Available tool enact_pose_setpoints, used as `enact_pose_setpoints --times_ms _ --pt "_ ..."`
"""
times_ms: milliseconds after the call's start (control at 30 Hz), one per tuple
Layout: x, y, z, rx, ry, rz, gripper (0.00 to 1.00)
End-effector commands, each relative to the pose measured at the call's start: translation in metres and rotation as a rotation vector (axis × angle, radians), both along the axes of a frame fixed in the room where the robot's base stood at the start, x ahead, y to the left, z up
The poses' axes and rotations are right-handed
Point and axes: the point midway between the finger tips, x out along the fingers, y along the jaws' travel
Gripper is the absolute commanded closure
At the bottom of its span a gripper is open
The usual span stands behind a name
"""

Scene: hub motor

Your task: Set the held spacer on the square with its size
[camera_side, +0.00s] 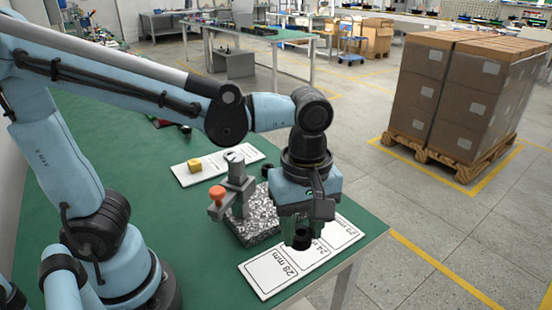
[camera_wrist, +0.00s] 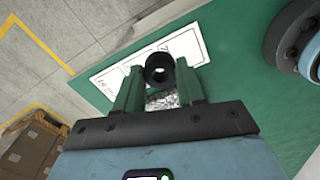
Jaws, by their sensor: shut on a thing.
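My gripper (camera_side: 303,224) points down over the white size card (camera_side: 262,278) near the front right of the green bench. It is shut on a black ring-shaped spacer (camera_side: 302,241). The wrist view shows the spacer (camera_wrist: 160,62) with its dark hole between the green fingers of my gripper (camera_wrist: 160,80). The card (camera_wrist: 106,79) has several outlined squares with mm labels. One label near the left end looks like 28 or 29 mm. The 24 label is partly hidden behind the gripper. The spacer appears above the card; the exact gap cannot be told.
A speckled stone block (camera_side: 252,222) with a grey stand and orange knob (camera_side: 217,195) stands just left of my gripper. The bench edge runs close to the size card.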

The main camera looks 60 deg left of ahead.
Motion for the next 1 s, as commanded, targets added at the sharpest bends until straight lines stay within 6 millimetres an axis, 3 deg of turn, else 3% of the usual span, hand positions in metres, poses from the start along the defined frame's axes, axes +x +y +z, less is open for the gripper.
enact_pose_setpoints --times_ms 100,333,800,1000 --pt "-0.013 -0.017 -0.003 0.001 0.0 0.068 0.96" --pt "-0.02 -0.025 -0.008 0.001 -0.001 0.144 0.96" --pt "0.042 0.039 -0.062 0.001 -0.001 0.153 0.96" --pt "0.056 0.054 -0.074 0.001 -0.001 0.148 0.96"
